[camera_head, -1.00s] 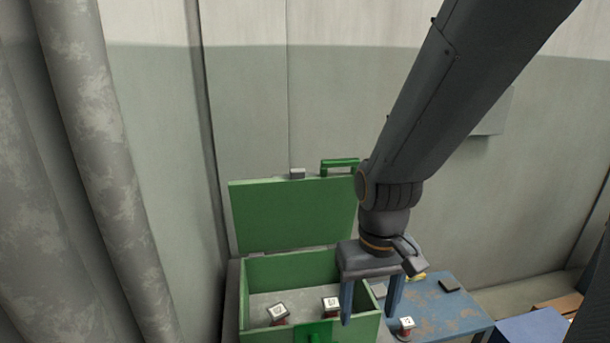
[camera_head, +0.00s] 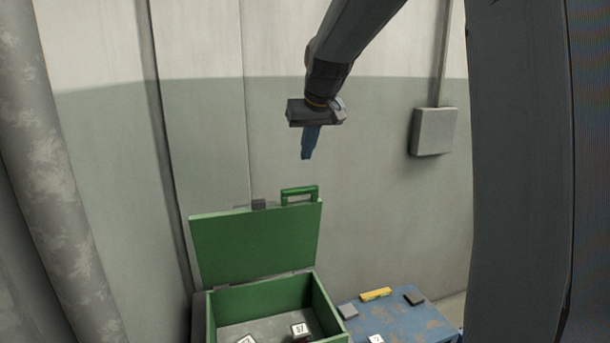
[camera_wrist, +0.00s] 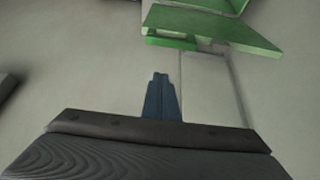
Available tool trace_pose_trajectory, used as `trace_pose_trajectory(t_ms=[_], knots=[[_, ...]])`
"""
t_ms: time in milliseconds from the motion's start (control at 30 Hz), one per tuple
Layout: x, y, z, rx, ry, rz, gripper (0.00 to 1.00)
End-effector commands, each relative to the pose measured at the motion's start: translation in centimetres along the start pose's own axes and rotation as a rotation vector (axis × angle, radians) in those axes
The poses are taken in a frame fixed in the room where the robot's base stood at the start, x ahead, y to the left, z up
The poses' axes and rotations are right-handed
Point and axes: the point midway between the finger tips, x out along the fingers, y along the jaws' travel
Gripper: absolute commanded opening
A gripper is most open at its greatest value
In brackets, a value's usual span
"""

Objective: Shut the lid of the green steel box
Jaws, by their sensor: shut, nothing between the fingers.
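The green steel box (camera_head: 262,297) stands at the bottom middle of the head view with its lid (camera_head: 258,245) raised upright at the back. A green handle (camera_head: 300,191) and a small grey latch piece sit on the lid's top edge. Inside the box are small items with white marked tops (camera_head: 300,329); its front is cut off. My gripper (camera_head: 306,157) is shut and empty, pointing down above the lid and apart from it. In the wrist view my shut fingers (camera_wrist: 161,77) show below the lid (camera_wrist: 215,28) and its handle (camera_wrist: 171,41).
A grey wall box (camera_head: 434,132) hangs at right. A thick pipe (camera_head: 60,190) stands at left.

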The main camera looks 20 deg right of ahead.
Motion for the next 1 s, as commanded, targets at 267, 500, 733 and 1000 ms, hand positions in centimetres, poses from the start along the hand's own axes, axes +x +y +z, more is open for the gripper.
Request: trace_pose_trajectory(t_ms=[267, 500, 733, 1000], knots=[[1.4, 0.2, -1.1, -0.003, 0.013, 0.001, 0.00], [5.8, 0.1, -1.1, -0.003, 0.011, 0.000, 0.00], [9.5, 0.1, -1.2, -0.002, 0.012, 0.000, 0.00], [8.4, 0.2, 1.8, -0.002, 0.015, 0.001, 0.00]])
